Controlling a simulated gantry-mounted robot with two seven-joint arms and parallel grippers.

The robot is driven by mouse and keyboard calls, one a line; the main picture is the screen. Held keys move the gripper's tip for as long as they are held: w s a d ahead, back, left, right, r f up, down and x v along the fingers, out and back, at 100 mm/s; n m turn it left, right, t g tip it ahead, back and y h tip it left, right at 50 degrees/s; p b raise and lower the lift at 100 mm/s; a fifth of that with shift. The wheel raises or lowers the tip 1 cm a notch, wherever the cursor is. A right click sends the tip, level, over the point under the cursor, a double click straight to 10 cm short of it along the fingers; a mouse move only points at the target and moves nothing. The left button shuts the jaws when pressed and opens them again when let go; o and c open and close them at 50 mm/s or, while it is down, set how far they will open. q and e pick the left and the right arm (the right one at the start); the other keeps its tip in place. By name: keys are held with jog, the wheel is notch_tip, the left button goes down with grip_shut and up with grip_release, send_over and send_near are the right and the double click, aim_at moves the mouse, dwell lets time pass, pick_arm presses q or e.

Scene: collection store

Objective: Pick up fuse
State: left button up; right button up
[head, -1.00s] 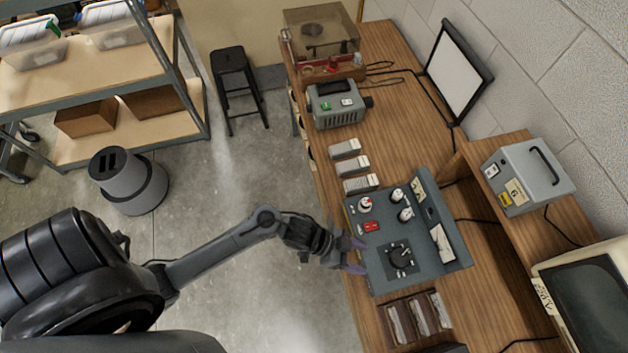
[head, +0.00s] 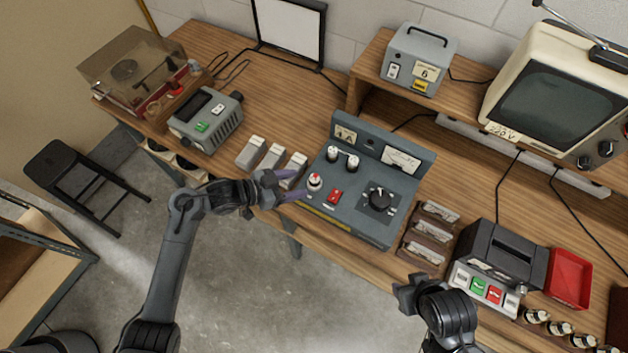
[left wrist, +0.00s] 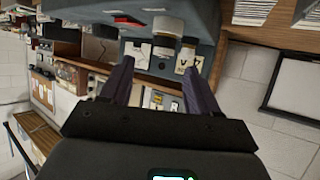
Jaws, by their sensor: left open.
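No part is plainly labelled as the fuse.
Several grey-white blocks (head: 272,158) stand left of the panel. A brown slotted holder (head: 429,235) is to its right, then a black box with green and red buttons (head: 498,262), a red tray (head: 570,278) and several white-and-black cylinders (head: 560,327). A shelf (head: 375,55) rises behind.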

aim_at(314, 178)
pick_arm(q)
jog(key=shift+w+x, duration=0.15)
jog(key=shift+x, duration=1.35)
jog(key=shift+w+x, duration=0.1)
jog(key=shift+x, duration=1.4)
jog(key=shift+a, duration=0.1)
jog(key=c, duration=1.1)
jog(key=shift+r, duration=0.15)
